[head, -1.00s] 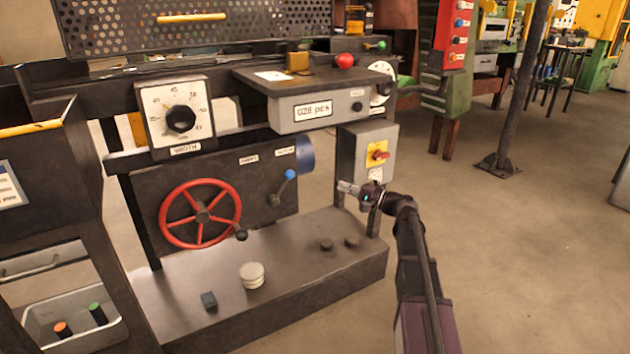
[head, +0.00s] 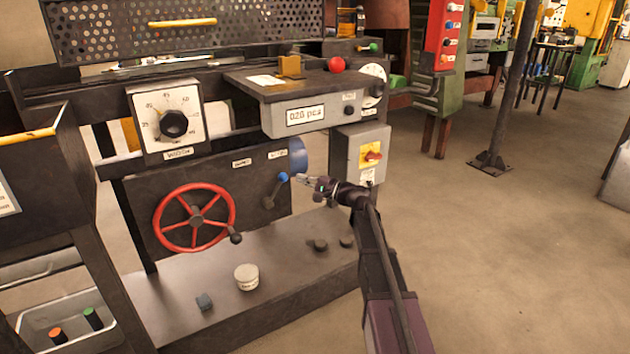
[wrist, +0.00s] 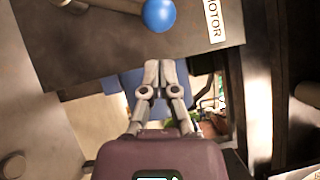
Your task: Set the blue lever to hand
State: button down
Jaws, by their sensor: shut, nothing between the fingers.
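The blue lever is a dark arm with a blue ball knob (head: 283,176) on the dark front panel, right of the red handwheel. The arm slants up to the right, with the knob at its upper end. In the wrist view the blue knob (wrist: 159,15) is at the top centre, beyond the fingertips and apart from them, beside a label reading MOTOR (wrist: 215,20). My gripper (head: 301,178) is just right of the knob in the head view. In the wrist view its fingers (wrist: 159,73) are together with nothing between them.
The red handwheel (head: 195,218) is left of the lever. A grey box with a red switch (head: 371,155) is close to the right, and the counter box (head: 303,115) overhangs above.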

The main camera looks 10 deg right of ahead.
jog(key=shift+s+a+r, duration=0.1)
jog(key=shift+a, duration=0.45)
jog(key=shift+s+a+r, duration=0.1)
jog(key=shift+a, duration=0.4)
